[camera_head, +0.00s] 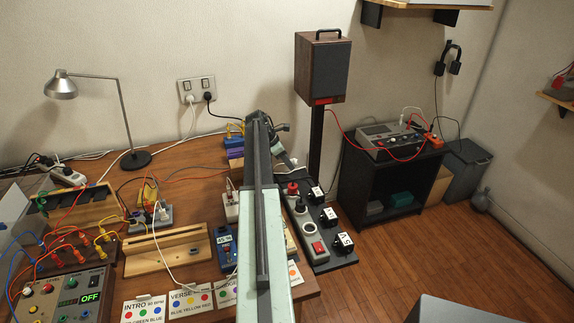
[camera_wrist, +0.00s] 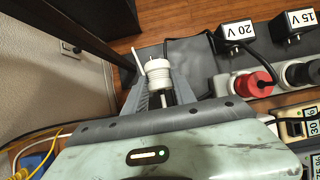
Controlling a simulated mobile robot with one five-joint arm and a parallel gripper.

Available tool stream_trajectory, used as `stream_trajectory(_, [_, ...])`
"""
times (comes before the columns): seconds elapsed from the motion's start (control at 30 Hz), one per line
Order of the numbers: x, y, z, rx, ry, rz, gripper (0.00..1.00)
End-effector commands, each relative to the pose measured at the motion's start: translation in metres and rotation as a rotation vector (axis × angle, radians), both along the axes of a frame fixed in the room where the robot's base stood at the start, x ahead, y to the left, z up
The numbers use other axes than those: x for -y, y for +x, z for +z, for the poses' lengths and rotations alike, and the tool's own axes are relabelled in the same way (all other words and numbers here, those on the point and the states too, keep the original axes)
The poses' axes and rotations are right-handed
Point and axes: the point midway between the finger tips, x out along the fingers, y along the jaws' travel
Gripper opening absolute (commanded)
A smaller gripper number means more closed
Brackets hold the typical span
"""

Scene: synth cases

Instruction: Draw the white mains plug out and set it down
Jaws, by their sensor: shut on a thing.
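A white ribbed plug (camera_wrist: 158,72) is between the fingers of my gripper (camera_wrist: 163,88) in the wrist view. My gripper is shut on it. Thin pins seem to show at its far end, and no socket is seen around them. Behind it lies a dark grey board. The power strip (camera_wrist: 287,84) is to the right of the plug, with a red plug (camera_wrist: 254,84) in it. In the head view the strip (camera_head: 301,207) stands right of my arm, which hides most of the gripper area.
A speaker (camera_head: 322,68) on a dark stand rises behind. The workbench at left is crowded with cables, a wooden stand (camera_head: 168,250) and cards. Open wooden floor (camera_head: 435,240) lies to the right.

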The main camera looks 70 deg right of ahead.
Motion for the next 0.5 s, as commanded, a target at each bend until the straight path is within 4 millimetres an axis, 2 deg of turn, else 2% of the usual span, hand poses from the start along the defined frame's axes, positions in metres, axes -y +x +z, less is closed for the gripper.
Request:
stream_trajectory(0.17, [0.001,-0.002,-0.011,0.001,0.001,-0.004,0.0])
stream_trajectory(0.5, [0.002,-0.004,-0.053,0.0,0.001,-0.005,0.0])
